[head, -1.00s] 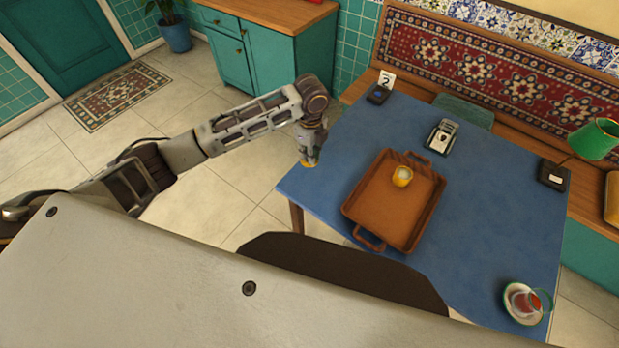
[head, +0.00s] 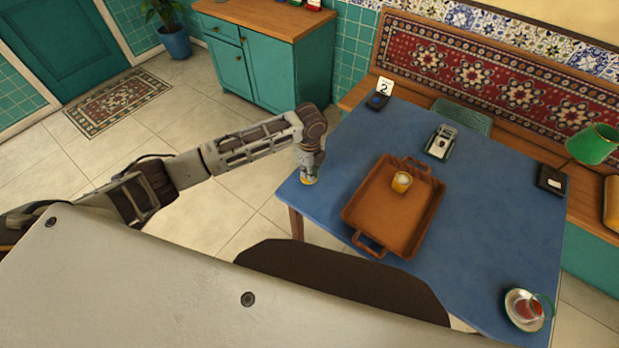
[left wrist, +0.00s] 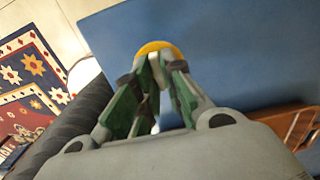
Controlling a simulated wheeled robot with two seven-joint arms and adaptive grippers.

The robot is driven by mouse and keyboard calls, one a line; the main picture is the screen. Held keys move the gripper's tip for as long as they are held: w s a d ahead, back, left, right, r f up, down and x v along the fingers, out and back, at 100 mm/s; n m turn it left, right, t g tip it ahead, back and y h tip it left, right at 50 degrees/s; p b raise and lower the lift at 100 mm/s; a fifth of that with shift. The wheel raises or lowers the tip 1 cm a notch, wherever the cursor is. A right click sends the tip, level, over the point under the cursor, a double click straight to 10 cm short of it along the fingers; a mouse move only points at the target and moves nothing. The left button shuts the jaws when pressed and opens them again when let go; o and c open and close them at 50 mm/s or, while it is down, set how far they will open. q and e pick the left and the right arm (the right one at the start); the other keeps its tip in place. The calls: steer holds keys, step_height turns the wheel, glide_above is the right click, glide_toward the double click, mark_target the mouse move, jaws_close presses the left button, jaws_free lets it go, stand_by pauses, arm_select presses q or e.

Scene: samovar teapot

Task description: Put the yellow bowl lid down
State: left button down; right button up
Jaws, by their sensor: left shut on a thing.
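My left gripper (head: 308,174) is at the left edge of the blue table (head: 470,235), low over its surface. It is shut on the yellow lid (head: 308,182), a small piece mostly hidden under the fingers. In the left wrist view, the lid (left wrist: 160,47) shows as a yellow curved edge beyond the fingertips (left wrist: 158,62), with the blue table behind it. I cannot tell whether the lid touches the table. My right gripper is not in view.
A dark device with a number 2 card (head: 385,86), a silver and black device (head: 440,141) and a green lamp (head: 593,146) stand along the back. The table between gripper and tray is clear.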

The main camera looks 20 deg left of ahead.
arm_select(q)
steer(key=shift+f, duration=1.85)
steer(key=shift+f, duration=0.1)
steer(key=c, duration=1.5)
jaws_free()
steer(key=shift+r, duration=6.1)
